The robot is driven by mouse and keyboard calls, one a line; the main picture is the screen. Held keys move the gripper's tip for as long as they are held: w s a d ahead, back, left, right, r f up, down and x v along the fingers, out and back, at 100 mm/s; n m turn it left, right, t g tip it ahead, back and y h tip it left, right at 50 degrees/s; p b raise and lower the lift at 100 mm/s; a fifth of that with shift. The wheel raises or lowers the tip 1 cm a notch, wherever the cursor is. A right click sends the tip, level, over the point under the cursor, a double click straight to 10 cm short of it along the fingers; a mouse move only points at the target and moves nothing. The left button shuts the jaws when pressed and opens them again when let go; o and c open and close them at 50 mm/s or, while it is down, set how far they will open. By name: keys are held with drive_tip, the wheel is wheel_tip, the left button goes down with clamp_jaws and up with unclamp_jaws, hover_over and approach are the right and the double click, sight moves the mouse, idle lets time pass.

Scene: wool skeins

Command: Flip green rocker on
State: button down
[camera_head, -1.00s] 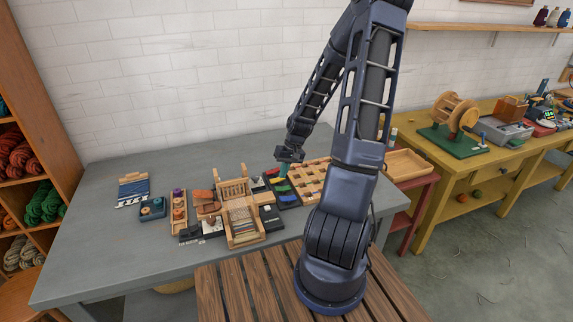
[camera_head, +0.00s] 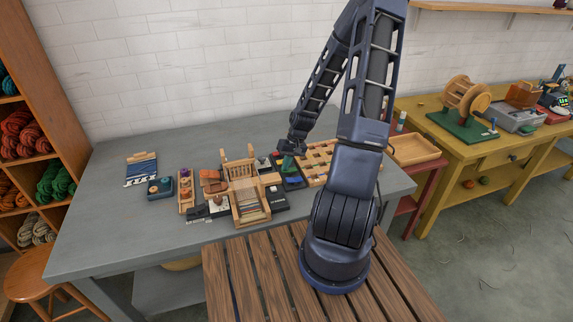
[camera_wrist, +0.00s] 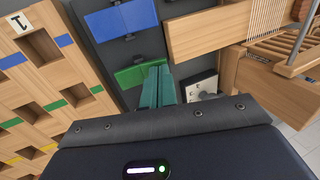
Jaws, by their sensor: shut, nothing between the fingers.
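The green rocker (camera_wrist: 142,72) sits on a dark switch panel (camera_wrist: 108,50) in the wrist view. A small marked plate shows on its top, and its near end is partly hidden. My gripper (camera_wrist: 160,72) has its teal fingers together and empty. The fingertips are right at the green rocker's right end, and I cannot tell whether they touch it. A blue rocker (camera_wrist: 122,20) lies beyond it on the same panel. In the head view, my gripper (camera_head: 287,164) is low over this panel, and its fingers cover part of it.
A wooden compartment tray (camera_wrist: 40,95) with coloured labels borders the panel. On the other side are a wooden loom (camera_head: 248,205) and a light plate with a dark knob (camera_wrist: 203,88). The grey table (camera_head: 110,220) is clear at the left.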

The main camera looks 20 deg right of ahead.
sight(289, 170)
drive_tip(key=shift+a+f, duration=0.15)
drive_tip(key=shift+f, duration=0.05)
drive_tip(key=shift+d+r, duration=0.2)
drive_tip(key=shift+d, duration=0.6)
wheel_tip(289, 170, up, 14)
idle(1.0)
idle(0.4)
